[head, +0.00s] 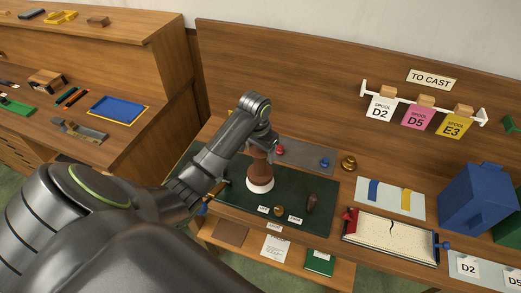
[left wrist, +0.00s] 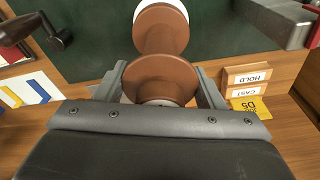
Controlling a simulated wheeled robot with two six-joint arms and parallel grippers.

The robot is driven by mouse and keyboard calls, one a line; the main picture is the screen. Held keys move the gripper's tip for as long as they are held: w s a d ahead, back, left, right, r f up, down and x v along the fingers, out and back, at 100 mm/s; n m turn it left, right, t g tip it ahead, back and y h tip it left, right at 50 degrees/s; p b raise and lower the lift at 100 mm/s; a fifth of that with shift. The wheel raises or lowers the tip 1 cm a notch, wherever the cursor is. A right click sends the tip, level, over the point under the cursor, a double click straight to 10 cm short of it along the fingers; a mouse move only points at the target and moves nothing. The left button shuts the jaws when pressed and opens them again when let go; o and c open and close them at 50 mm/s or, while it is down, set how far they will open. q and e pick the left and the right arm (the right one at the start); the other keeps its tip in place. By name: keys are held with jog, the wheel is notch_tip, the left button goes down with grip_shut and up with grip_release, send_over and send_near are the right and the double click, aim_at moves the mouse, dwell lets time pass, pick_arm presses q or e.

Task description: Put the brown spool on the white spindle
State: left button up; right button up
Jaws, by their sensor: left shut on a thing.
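The brown spool (head: 259,168) is upright below my left gripper (head: 266,142) in the head view. My left gripper is shut on its upper part. In the left wrist view the near brown flange (left wrist: 160,78) is between the fingers and a second brown flange (left wrist: 160,30) lies beyond it. A white round base (head: 260,186) is directly under the spool on the dark green mat; its edge also shows in the left wrist view (left wrist: 172,4). The spindle's post is hidden, so I cannot tell whether the spool is fully down. My right gripper is not in view.
Small white labels (head: 295,219) and a dark brown piece (head: 312,203) lie on the green mat (head: 290,190). A grey strip with red and blue knobs (head: 325,162) lies behind. A white-filled tray (head: 390,236) and a blue box (head: 476,200) stand to the right.

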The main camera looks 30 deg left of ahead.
pick_arm(q)
jog(key=shift+f+b, duration=0.35)
jog(key=shift+f, duration=1.1)
jog(key=o, duration=1.4)
notch_tip(320, 180, up, 2)
jog(key=shift+r+p, duration=0.25)
jog(key=shift+p, duration=0.85)
jog(key=shift+r, duration=1.8)
